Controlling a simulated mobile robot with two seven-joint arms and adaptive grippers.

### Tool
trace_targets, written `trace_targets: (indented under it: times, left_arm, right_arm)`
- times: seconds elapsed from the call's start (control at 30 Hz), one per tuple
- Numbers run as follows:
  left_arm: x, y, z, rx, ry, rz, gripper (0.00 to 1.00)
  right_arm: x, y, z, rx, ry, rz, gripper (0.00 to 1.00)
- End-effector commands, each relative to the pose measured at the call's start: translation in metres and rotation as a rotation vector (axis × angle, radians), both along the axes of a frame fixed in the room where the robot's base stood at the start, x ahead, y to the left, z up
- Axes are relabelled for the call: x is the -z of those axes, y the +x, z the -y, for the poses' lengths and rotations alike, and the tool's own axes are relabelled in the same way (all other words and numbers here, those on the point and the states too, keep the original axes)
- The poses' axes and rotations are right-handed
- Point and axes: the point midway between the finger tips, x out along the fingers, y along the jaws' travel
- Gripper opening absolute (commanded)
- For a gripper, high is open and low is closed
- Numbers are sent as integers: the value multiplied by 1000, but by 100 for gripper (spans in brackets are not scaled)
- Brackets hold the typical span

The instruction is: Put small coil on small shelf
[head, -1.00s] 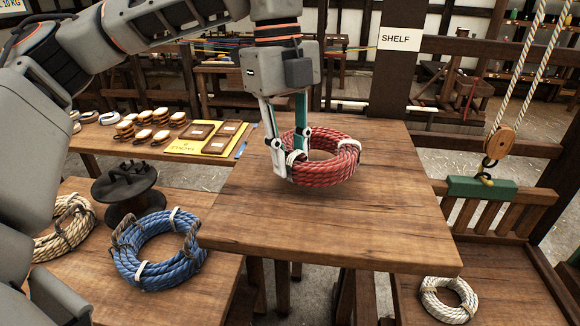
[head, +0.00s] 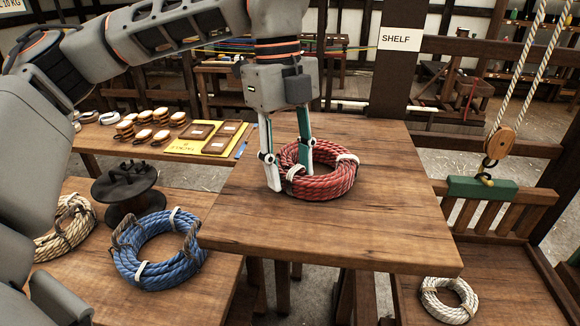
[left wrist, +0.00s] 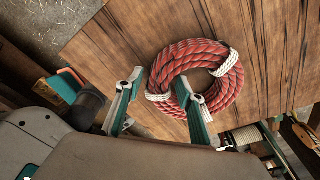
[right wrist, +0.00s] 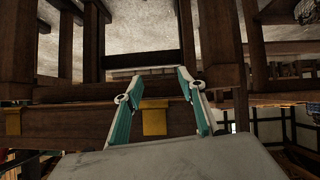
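The red coil (head: 330,183), with white bindings, lies flat on the wooden top (head: 400,235) beside the SHELF sign. It also shows in the left wrist view (left wrist: 222,98). My left gripper (head: 291,178) is low at the coil's left side, its fingers spread astride the rim: one outside on the left, one at the hole. A small gap shows at the outer finger. My right gripper (right wrist: 160,95) shows only in its wrist view, open and empty, facing dark timber framing. A smaller white coil (head: 430,304) lies at the lower right.
A blue coil (head: 140,270), a cream coil (head: 65,235) and a dark spool (head: 125,205) stand on the left table. The top right of the red coil is clear.

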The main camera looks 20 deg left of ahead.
Motion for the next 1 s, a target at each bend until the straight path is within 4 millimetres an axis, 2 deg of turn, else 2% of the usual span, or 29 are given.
trace_targets:
  times: [0.17,0.4,0.6,0.8,1.0]
  left_arm:
    - [-27,3,-3,-1,-1,6,38]
    - [-77,6,-10,-3,-1,6,38]
    - [-106,7,-14,-1,0,3,38]
    - [-116,8,-15,0,0,2,38]
    - [-116,8,-15,0,0,1,38]
  right_arm:
    - [2,0,0,0,0,-1,40]
    - [2,-1,0,0,-1,-5,40]
    - [0,-1,0,0,-1,-5,40]
    - [-1,-1,0,0,-1,-5,40]
    - [-1,-1,0,0,-1,-5,40]
